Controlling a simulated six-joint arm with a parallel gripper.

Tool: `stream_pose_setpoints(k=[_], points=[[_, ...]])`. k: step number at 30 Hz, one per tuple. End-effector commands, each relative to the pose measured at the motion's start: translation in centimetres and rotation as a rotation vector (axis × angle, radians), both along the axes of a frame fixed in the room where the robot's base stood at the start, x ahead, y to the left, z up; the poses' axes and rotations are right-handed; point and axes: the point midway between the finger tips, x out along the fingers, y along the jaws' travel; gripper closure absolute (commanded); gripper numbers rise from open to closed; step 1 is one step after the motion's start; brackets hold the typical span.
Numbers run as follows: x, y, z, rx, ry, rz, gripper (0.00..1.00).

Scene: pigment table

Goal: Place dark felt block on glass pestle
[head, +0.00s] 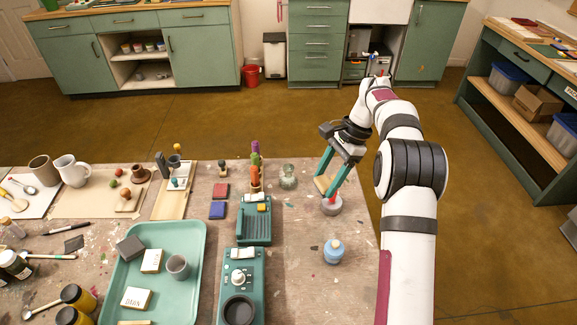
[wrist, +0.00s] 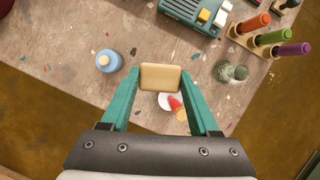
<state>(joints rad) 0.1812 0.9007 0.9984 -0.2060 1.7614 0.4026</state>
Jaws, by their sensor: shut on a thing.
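My gripper (head: 326,184) is shut on a tan block (wrist: 160,77), held between its two teal fingers above the right side of the table. The block's visible face is plain tan; no dark felt shows on it. A dark grey block (head: 130,247) lies in the green tray at the left. A clear glass piece with a rounded knob, likely the glass pestle (head: 288,177), stands on the table to the left of my gripper; it also shows at the right in the wrist view (wrist: 230,71).
A pale round dish (head: 331,206) with a red piece lies just below my gripper. A blue bottle (head: 334,251) stands nearer. A rack of coloured sticks (head: 255,177) stands left of the glass piece. The green tray (head: 196,250) holds several blocks and a cup.

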Motion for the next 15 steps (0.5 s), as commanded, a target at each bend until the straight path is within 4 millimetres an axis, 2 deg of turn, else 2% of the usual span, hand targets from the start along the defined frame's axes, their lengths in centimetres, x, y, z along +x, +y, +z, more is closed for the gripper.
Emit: stream_pose_setpoints(k=[9,12,15], points=[[6.2,-1.2,2.7,0.001,-0.005,-0.988,0.92],[7.9,-1.7,3.6,0.0,-0.003,-1.247,0.92],[9.0,-2.1,4.2,-0.001,-0.003,-1.421,0.92]])
